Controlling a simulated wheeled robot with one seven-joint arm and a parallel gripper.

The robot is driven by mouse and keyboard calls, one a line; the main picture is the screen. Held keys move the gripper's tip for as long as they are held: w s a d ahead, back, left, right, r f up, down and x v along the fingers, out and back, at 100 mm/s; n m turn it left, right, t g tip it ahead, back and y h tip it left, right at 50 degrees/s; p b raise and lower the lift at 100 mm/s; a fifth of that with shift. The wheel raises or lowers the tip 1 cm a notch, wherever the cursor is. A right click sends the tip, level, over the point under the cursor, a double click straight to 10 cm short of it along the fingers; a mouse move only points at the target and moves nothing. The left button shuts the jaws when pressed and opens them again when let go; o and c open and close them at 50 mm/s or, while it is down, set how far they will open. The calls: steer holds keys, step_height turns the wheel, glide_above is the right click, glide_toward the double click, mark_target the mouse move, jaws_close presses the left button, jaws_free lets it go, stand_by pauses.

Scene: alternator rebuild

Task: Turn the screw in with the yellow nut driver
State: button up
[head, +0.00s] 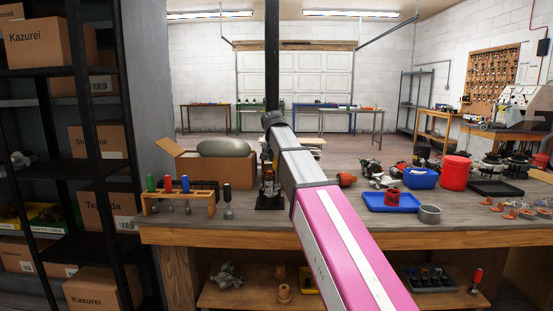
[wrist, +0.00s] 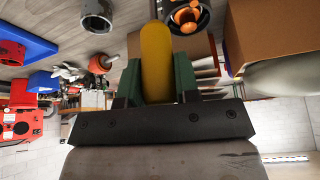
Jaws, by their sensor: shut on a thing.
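In the wrist view my gripper (wrist: 157,82) has green finger pads shut on the rounded yellow handle of the nut driver (wrist: 157,55). The handle sticks out past the pads toward the top of the picture. I cannot make out the screw in either view. In the head view my pink arm reaches over the bench, and my gripper cannot be made out.
On the bench (head: 480,235) stand a wooden rack (head: 180,195) with green, red and blue drivers, a cardboard box (head: 232,171), a dark stand with a brownish upright part (head: 268,182), a blue tray (head: 378,203) and a grey ring (head: 430,213). Shelving stands at left.

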steer(key=n+y, duration=0.1)
steer(key=n, duration=0.2)
steer(key=n+y, duration=0.1)
steer(key=n, duration=0.3)
steer(key=shift+s+a+y, duration=0.1)
steer(key=shift+a+y, duration=0.1)
steer(key=shift+y, duration=0.2)
steer(key=n+y, duration=0.1)
steer(key=n, duration=0.2)
steer(key=n+g+y, duration=0.1)
steer(key=n, duration=0.3)
steer(key=shift+a+g, duration=0.2)
steer(key=shift+g, duration=0.1)
steer(key=n+g, duration=0.1)
steer(key=n, duration=0.2)
steer(key=n+g, duration=0.1)
steer(key=n, duration=0.2)
steer(key=shift+s+a+y, duration=0.1)
steer(key=shift+s+y, duration=0.05)
steer(key=shift+y, duration=0.25)
steer(key=n+g, duration=0.1)
steer(key=n, duration=0.3)
steer(key=n+g, duration=0.1)
steer(key=n, duration=0.1)
steer(key=shift+s+g, duration=0.3)
steer(key=shift+f, duration=0.55)
